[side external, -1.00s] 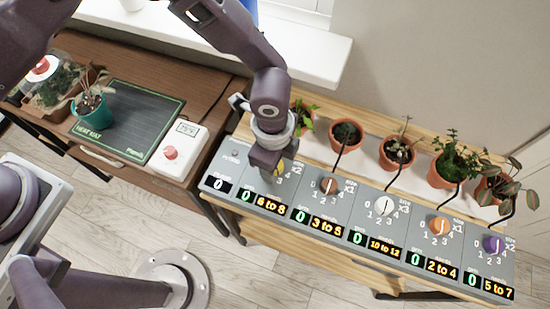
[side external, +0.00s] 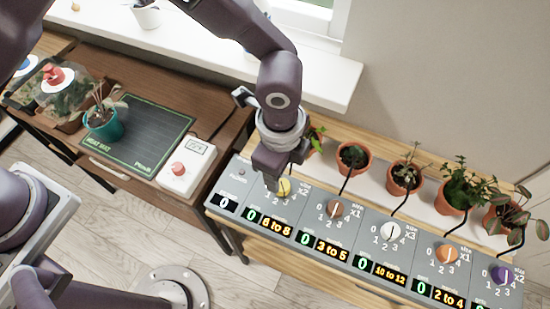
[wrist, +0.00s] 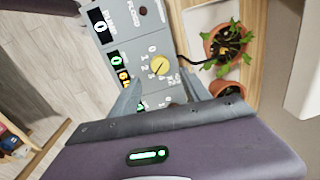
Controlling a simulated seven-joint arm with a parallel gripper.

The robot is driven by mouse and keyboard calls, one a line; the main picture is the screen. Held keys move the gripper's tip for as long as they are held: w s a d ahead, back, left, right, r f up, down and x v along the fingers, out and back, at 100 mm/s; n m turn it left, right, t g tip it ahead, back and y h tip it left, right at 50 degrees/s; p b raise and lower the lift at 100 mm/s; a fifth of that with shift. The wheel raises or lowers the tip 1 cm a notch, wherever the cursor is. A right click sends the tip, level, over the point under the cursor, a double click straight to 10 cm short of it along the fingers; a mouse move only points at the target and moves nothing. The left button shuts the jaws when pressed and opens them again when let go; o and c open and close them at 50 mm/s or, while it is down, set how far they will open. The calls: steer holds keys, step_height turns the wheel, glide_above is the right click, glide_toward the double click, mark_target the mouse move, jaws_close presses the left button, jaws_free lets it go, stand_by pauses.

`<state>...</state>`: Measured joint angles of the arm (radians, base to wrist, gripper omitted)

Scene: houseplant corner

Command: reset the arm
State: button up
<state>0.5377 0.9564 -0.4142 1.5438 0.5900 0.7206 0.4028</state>
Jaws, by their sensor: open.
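My gripper (side external: 270,176) is open and empty above the left part of a grey control panel (side external: 315,217). It is just above and left of the yellow knob (side external: 283,187), apart from it as far as I can tell. In the wrist view the yellow knob (wrist: 160,66) shows beyond the spread fingers of my gripper (wrist: 158,95). The panel's other knobs are brown (side external: 334,209), white (side external: 390,232), orange (side external: 446,253) and purple (side external: 500,275). The green displays in view read 0.
Several potted plants, one in a terracotta pot (side external: 353,157), stand behind the panel, with black tubes to it. At left, a teal pot (side external: 103,124) stands on a dark heat mat (side external: 145,134), beside a white box with a red button (side external: 179,168). A white window sill (side external: 325,76) is behind.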

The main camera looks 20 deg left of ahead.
steer(key=w+a+r+n+t, duration=0.15)
steer(key=a+r+n, duration=0.55)
steer(key=a+r, duration=1.15)
steer(key=s+a+r+n+t, duration=0.1)
steer(key=s+a+r+n, duration=0.3)
steer(key=s, duration=0.4)
steer(key=s+a+r+n+t, duration=0.2)
steer(key=s+a+r+n, duration=0.2)
steer(key=s+a+n, duration=0.2)
steer(key=s+n, duration=0.1)
steer(key=s, duration=0.1)
steer(key=shift+s+a+n, duration=0.35)
steer(key=shift+n, duration=0.05)
steer(key=shift+o, duration=0.2)
steer(key=shift+r, duration=0.1)
